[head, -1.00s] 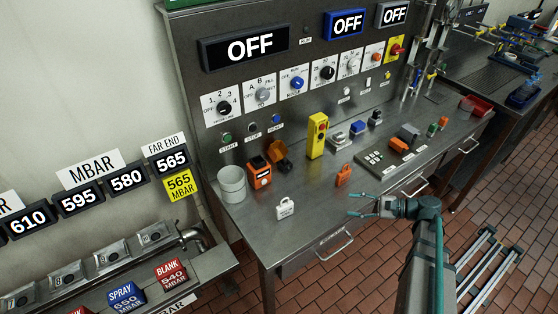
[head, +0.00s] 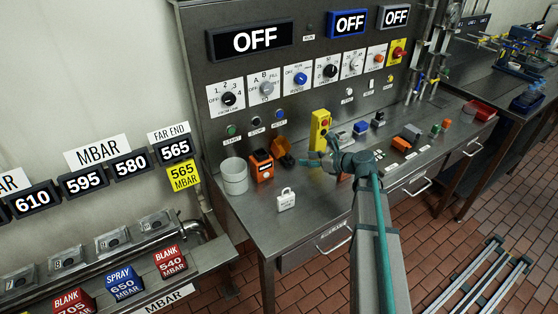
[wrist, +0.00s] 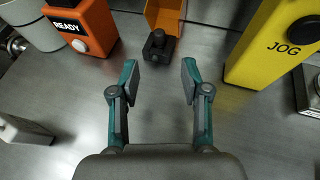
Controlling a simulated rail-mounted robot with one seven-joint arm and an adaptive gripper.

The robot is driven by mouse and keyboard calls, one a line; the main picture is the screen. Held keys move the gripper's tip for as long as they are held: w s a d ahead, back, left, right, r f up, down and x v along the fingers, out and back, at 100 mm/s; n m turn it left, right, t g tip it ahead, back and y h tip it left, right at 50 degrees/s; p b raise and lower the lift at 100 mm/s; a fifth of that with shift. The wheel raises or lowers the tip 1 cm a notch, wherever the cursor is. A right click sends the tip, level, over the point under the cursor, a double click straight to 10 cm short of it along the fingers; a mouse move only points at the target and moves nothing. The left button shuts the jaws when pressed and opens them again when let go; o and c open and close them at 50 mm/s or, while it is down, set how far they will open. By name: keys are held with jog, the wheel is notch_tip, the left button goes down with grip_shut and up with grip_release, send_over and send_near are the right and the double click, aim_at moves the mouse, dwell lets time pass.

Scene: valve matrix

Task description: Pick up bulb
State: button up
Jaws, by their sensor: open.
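I cannot make out a bulb for certain in either view. A small dark knobbed piece (wrist: 158,48) stands on the steel bench in front of an open orange cover (wrist: 166,14) in the wrist view. The cover also shows in the head view (head: 280,146). My gripper (head: 316,156) is over the bench, left of my forearm. In the wrist view its two teal fingers (wrist: 158,76) are spread and empty, with the dark piece just beyond them, roughly centred between the tips.
An orange READY box (wrist: 84,24) stands left of the fingers and a tall yellow JOG box (wrist: 272,45) right. The switch panel (head: 300,95) rises behind.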

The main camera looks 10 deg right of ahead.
aim_at(290, 160)
jog(key=p+x, duration=0.1)
jog(key=x, duration=0.3)
jog(key=shift+w+a+p, duration=0.3)
jog(key=shift+w+a, duration=0.05)
jog(key=shift+w, duration=0.05)
jog(key=p+x, duration=0.1)
jog(key=x, duration=0.2)
jog(key=shift+w+a+p, duration=0.2)
jog(key=shift+p, duration=0.1)
jog(key=shift+w+a+f, duration=0.2)
jog(key=shift+w+a, duration=0.05)
jog(key=shift+c, duration=0.2)
jog(key=c, duration=0.8)
